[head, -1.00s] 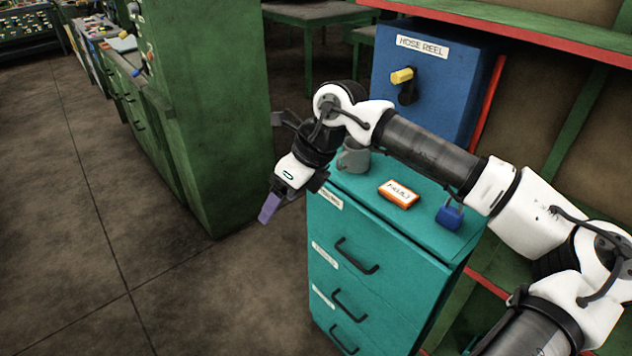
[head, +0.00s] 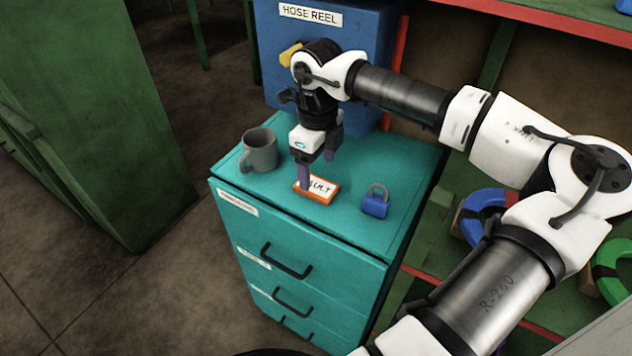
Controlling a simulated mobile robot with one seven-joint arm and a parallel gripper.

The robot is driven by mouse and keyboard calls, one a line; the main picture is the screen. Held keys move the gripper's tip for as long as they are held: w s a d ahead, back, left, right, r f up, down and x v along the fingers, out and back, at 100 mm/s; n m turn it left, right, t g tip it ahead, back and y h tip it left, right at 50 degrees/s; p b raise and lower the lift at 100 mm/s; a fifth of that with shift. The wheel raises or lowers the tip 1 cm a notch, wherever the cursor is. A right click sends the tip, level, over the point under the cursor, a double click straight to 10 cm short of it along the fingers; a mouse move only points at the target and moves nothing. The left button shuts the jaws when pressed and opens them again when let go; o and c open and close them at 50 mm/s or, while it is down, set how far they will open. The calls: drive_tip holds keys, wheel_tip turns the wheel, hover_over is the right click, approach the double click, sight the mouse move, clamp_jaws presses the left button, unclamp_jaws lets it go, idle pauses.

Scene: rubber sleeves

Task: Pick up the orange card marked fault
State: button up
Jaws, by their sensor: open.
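The orange card (head: 322,196) lies flat on top of the teal drawer cabinet (head: 359,234), with a white label on its upper face. The label's left end is hidden behind a finger; "ULT" can be read. My gripper (head: 318,172) is open and points down over the card. One purple finger is in front of the card's left part, and the other is behind it, farther back and higher in the picture. I cannot tell whether the fingers touch the card.
A grey mug (head: 260,150) stands on the cabinet left of the card. A blue padlock (head: 376,203) sits to its right. The blue hose reel box (head: 352,24) stands behind. Green shelving with blue and green rings (head: 484,214) is at right.

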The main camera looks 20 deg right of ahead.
sight(316, 185)
drive_tip(key=shift+a+f+p, duration=0.1)
drive_tip(key=shift+f+p, duration=0.75)
drive_tip(key=shift+f, duration=1.5)
drive_tip(key=c, duration=1)
drive_tip(key=shift+r, duration=0.1)
drive_tip(key=shift+c, duration=0.2)
